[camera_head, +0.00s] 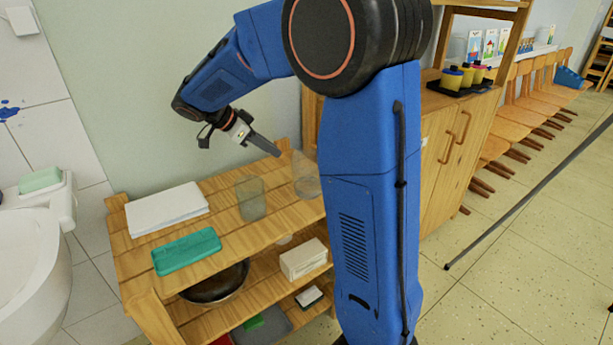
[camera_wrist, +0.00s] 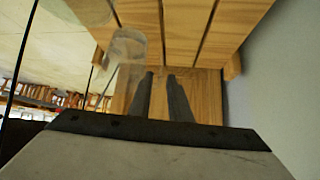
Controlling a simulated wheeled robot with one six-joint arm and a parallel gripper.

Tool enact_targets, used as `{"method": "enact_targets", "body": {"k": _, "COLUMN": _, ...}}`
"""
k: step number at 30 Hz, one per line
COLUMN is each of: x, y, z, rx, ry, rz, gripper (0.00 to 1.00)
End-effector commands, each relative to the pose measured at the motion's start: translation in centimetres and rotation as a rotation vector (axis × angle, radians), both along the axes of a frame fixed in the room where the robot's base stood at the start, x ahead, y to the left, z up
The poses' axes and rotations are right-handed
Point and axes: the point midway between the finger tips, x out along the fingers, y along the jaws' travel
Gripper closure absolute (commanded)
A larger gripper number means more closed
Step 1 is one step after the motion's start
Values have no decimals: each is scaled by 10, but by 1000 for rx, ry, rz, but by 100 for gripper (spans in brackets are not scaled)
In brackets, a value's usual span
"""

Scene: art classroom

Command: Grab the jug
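The clear, see-through jug (camera_head: 306,180) stands upright near the right end of the wooden shelf's top board, partly hidden by my arm. A clear vessel, which looks like the jug (camera_wrist: 127,48), shows in the wrist view up and left of my fingers, against the boards. My gripper (camera_head: 272,148) is above the shelf, up and left of the jug and apart from it. In the wrist view its two fingers (camera_wrist: 160,75) stand a little apart with only wood showing between them, so it is open and empty.
A clear tumbler (camera_head: 250,198) stands left of the jug on the shelf (camera_head: 222,222). A green case (camera_head: 186,251) and white towels (camera_head: 166,208) lie further left. The wall is close behind. A wooden cabinet (camera_head: 450,155) stands to the right, with open floor in front.

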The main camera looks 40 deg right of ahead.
Motion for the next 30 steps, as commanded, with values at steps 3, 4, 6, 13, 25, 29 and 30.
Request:
{"method": "enact_targets", "body": {"k": 3, "x": -3, "y": -16, "z": -15, "rx": -1, "ry": 2, "rz": -2, "gripper": 83}}
{"method": "enact_targets", "body": {"k": 4, "x": -4, "y": -20, "z": -19, "rx": -1, "ry": 3, "rz": -3, "gripper": 83}}
{"method": "enact_targets", "body": {"k": 6, "x": -4, "y": -28, "z": -28, "rx": 0, "ry": 2, "rz": -2, "gripper": 83}}
{"method": "enact_targets", "body": {"k": 13, "x": -6, "y": -46, "z": -46, "rx": 0, "ry": 0, "rz": 0, "gripper": 83}}
{"method": "enact_targets", "body": {"k": 25, "x": -7, "y": -68, "z": -66, "rx": -1, "ry": 3, "rz": -1, "gripper": 83}}
{"method": "enact_targets", "body": {"k": 29, "x": -9, "y": -81, "z": -79, "rx": 0, "ry": 3, "rz": -1, "gripper": 83}}
{"method": "enact_targets", "body": {"k": 30, "x": -9, "y": -83, "z": -81, "rx": 0, "ry": 3, "rz": -1, "gripper": 83}}
